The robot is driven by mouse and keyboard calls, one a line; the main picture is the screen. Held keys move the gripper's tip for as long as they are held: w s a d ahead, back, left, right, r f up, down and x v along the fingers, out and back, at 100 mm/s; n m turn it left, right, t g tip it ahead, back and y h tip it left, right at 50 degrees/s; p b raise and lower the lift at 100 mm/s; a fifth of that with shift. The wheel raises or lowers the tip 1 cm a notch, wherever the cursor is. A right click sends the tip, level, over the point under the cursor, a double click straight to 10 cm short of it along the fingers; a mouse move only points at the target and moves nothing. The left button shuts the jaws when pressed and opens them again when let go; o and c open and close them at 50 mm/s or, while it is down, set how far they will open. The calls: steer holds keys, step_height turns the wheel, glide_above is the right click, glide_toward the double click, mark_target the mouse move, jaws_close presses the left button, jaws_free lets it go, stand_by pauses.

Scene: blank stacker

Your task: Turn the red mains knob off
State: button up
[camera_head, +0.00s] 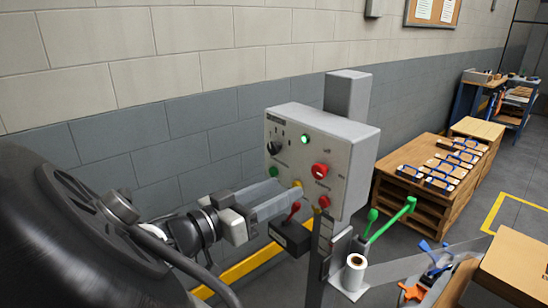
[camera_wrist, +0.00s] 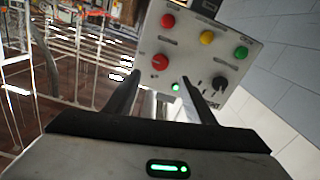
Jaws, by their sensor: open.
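The red mains knob (camera_head: 319,170) is a round red knob on the right half of the grey control panel (camera_head: 345,150). It also shows in the wrist view (camera_wrist: 160,62), where the panel appears turned over. My gripper (camera_head: 297,196) points at the panel's lower part, with its fingertips below and left of the red knob in the head view. In the wrist view the two fingers (camera_wrist: 160,80) are apart, with nothing between them, and the knob appears just beyond the tips. I see no contact with the knob. Its exact turn position is too small to read.
The panel also bears a black selector knob (camera_head: 273,148), a lit green lamp (camera_head: 304,139) and green (camera_head: 274,172), yellow (camera_head: 297,184) and red (camera_head: 324,202) buttons. A black box with a red lever (camera_head: 290,237) sits below. Green-handled levers (camera_head: 390,220) stand right.

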mark_target(317, 172)
steer(key=x, duration=1)
steer(key=shift+b, duration=0.3)
steer(key=shift+c, duration=0.2)
steer(key=c, duration=1)
